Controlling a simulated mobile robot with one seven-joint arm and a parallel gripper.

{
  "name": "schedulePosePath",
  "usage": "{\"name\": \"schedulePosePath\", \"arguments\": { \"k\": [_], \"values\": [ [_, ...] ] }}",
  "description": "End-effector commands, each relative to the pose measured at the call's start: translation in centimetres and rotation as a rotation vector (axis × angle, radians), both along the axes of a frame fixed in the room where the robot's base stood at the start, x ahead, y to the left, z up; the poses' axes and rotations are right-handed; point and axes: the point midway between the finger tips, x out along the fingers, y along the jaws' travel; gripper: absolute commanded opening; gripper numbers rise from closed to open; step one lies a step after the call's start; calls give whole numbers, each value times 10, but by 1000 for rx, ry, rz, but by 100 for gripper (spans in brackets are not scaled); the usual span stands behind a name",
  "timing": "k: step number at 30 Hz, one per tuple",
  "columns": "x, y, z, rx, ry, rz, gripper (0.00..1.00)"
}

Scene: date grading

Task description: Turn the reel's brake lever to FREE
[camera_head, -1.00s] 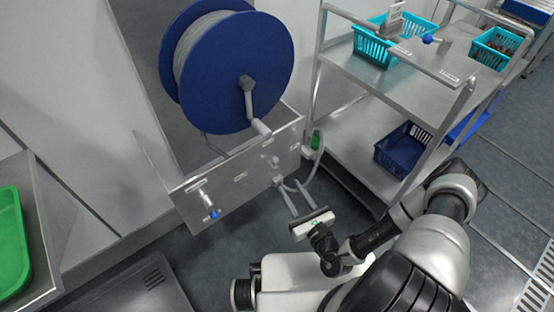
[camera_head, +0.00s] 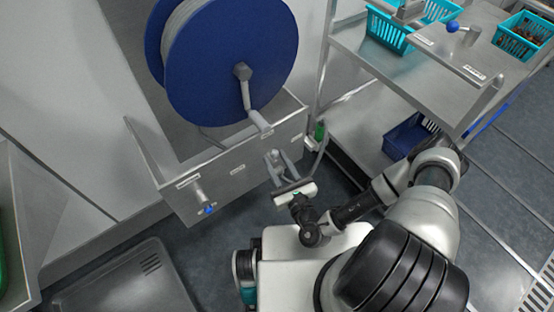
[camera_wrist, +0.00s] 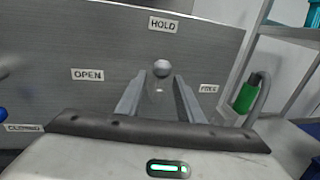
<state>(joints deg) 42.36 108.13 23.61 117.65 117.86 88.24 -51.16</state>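The brake lever shows in the wrist view as a pale ball knob (camera_wrist: 162,68) on the grey front panel (camera_wrist: 115,50), directly below the HOLD label (camera_wrist: 163,24). The FREE label (camera_wrist: 208,88) is to the right of the knob, partly beside my right finger. My gripper (camera_wrist: 160,92) is open, its two fingers spread either side of the knob's line, with gaps visible on both sides. In the head view my gripper (camera_head: 281,160) is at the panel below the blue reel (camera_head: 235,65); it largely hides the lever there.
A blue-tipped valve handle (camera_head: 208,208) sits at the panel's left, near an OPEN label (camera_wrist: 87,75). A green fitting (camera_wrist: 248,93) with a grey hose is right of the panel. A steel cart (camera_head: 360,115) with baskets stands right. The reel's crank (camera_head: 255,112) hangs above my gripper.

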Motion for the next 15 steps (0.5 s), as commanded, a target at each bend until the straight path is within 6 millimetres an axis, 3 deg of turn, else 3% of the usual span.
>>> {"name": "schedulePosePath", "arguments": {
  "k": [2,8,15],
  "values": [
    [0,0,0,0,0,0,32],
    [0,0,0,0,-1,0,0],
    [1,0,2,4,-4,0,0]
  ]
}}
